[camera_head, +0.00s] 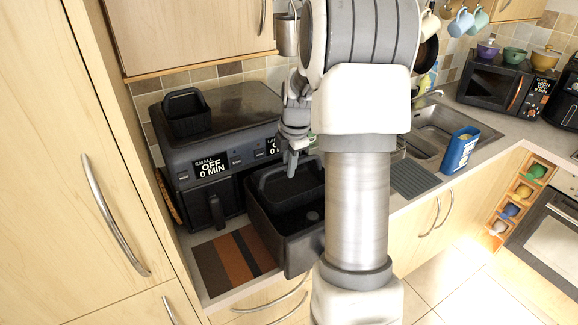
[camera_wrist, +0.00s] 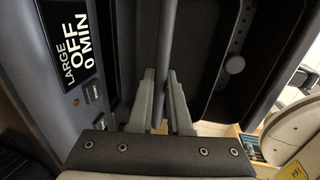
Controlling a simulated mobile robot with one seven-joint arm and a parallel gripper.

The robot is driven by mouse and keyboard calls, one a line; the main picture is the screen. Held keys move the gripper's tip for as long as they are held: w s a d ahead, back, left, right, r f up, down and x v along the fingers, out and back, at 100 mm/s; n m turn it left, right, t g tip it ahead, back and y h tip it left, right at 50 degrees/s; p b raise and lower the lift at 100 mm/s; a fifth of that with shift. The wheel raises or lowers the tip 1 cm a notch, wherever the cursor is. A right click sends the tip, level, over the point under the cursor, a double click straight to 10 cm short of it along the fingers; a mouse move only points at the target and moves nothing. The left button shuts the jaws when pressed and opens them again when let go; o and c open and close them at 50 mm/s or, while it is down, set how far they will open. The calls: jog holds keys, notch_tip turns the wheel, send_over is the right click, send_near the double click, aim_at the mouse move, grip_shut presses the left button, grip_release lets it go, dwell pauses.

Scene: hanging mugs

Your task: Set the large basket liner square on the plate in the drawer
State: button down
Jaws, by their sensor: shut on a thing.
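The large basket liner (camera_head: 275,187) is a dark open tub, held at the back part of the pulled-out drawer (camera_head: 287,256). My gripper (camera_head: 291,170) points down and is shut on its rim. In the wrist view, my fingers (camera_wrist: 160,105) pinch a thin dark wall (camera_wrist: 167,45), with dark hollows on both sides. The plate is otherwise not clearly visible. My arm hides the right side of the drawer and liner.
The air fryer (camera_head: 235,120) stands behind, its left drawer (camera_head: 214,205) shut. A smaller dark liner (camera_head: 187,113) sits on its top. A striped mat (camera_head: 232,264) lies left of the open drawer. A sink (camera_head: 440,135) and a blue box (camera_head: 459,150) are to the right.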

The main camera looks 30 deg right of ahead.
aim_at(289, 191)
jog(key=shift+f+b, duration=2.95)
jog(key=shift+f, duration=0.9)
jog(key=shift+f, duration=0.35)
jog(key=c, duration=0.8)
grip_release()
jog(key=shift+o, duration=0.2)
jog(key=o, duration=0.3)
jog(key=shift+r, duration=0.15)
jog(key=s+r, duration=0.3)
jog(key=r, duration=1.4)
jog(key=shift+s, duration=0.2)
jog(key=shift+a, duration=0.1)
